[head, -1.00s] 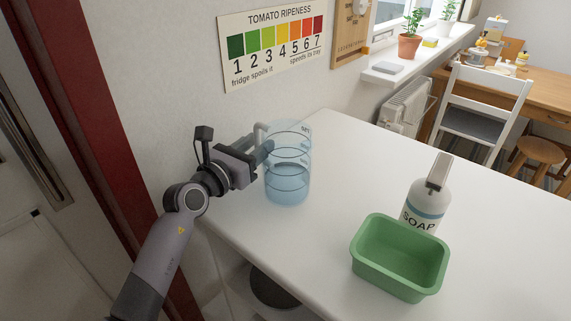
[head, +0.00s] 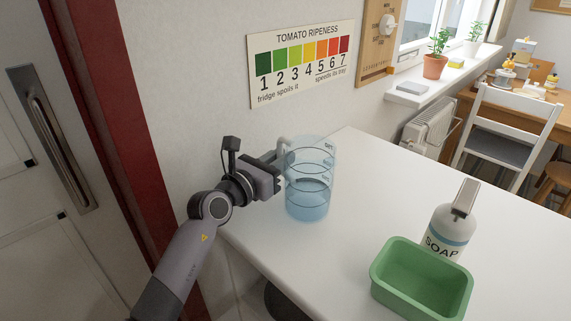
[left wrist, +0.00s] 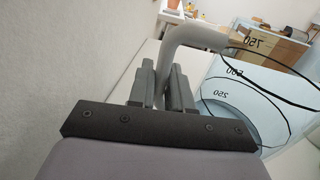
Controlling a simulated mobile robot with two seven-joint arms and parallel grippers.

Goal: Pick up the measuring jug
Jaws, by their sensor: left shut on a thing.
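The measuring jug (head: 309,190) is clear and bluish with dark ring marks. It looks upright at the left end of the white counter; I cannot tell whether its base touches the counter. Its lower part is a deeper blue. My left gripper (head: 279,170) is shut on the jug's pale handle at its left side. In the left wrist view, the fingers of my left gripper (left wrist: 164,88) sit on either side of the handle (left wrist: 190,38). The jug (left wrist: 236,112) fills the right there, its numbers mirrored. My right gripper is not in view.
A green tub (head: 392,288) and a soap bottle (head: 449,228) stand on the counter (head: 365,190) to the right of the jug. The wall with a tomato ripeness chart (head: 302,64) is close behind. The counter between jug and soap is clear.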

